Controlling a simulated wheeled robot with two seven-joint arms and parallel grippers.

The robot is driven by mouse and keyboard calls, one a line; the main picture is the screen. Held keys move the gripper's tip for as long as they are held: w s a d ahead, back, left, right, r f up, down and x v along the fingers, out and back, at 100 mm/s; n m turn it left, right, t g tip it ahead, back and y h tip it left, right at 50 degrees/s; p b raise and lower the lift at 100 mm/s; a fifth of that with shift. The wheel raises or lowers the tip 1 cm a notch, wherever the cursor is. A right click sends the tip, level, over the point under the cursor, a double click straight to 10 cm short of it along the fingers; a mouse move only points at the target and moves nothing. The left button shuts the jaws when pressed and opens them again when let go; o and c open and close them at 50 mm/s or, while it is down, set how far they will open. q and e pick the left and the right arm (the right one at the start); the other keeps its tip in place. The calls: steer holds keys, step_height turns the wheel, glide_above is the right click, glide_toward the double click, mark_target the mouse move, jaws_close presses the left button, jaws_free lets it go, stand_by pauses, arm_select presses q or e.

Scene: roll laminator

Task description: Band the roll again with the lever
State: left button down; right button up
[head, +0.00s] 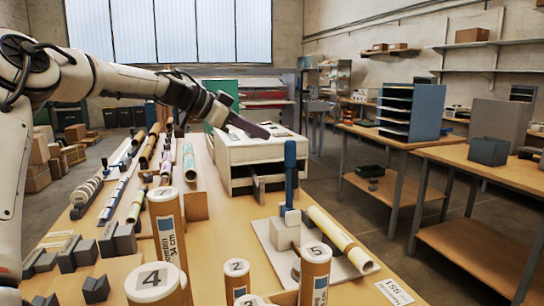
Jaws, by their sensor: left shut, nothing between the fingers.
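The lever (290,165) is a blue upright handle on a pale block (285,233), which stands on a light base plate (262,228). A cream and yellow roll (338,236) lies slanted on the plate, just right of the block. Whether a band is around it is too small to tell. My left gripper (255,129) is shut and empty, with dark purplish fingers pointing right. It is above and left of the lever handle in the picture, apart from it. My right gripper is out of view.
Upright capped tubes numbered 4 (155,285), 2 (236,280) and 5 (315,275) stand at the table's front. Several rolls and grey blocks (125,240) lie on the left. A white machine (262,155) stands behind the lever. A label card (394,291) lies at the right edge.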

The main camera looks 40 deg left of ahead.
arm_select(q)
steer(key=s+a+m+t+y+b, duration=0.1)
steer(key=s+m+t+b, duration=0.2)
steer(key=s+m+b, duration=0.15)
steer(key=m+t+y+b, duration=0.2)
steer(key=m+t+b, duration=0.1)
steer(key=m+b, duration=0.5)
glide_toward(286, 155)
steer(key=w+p, duration=0.1)
steer(key=p, duration=0.1)
steer(key=w+p, duration=0.1)
steer(key=p, duration=0.1)
steer(key=w+p, duration=0.2)
steer(key=shift+d+r, duration=0.2)
steer(key=shift+r, duration=0.05)
steer(key=shift+w+f+p, duration=0.15)
steer(key=shift+w+p, duration=0.7)
steer(key=shift+w, duration=0.15)
steer(key=shift+w+f, duration=0.1)
steer(key=shift+w, duration=0.1)
steer(key=shift+w, duration=0.1)
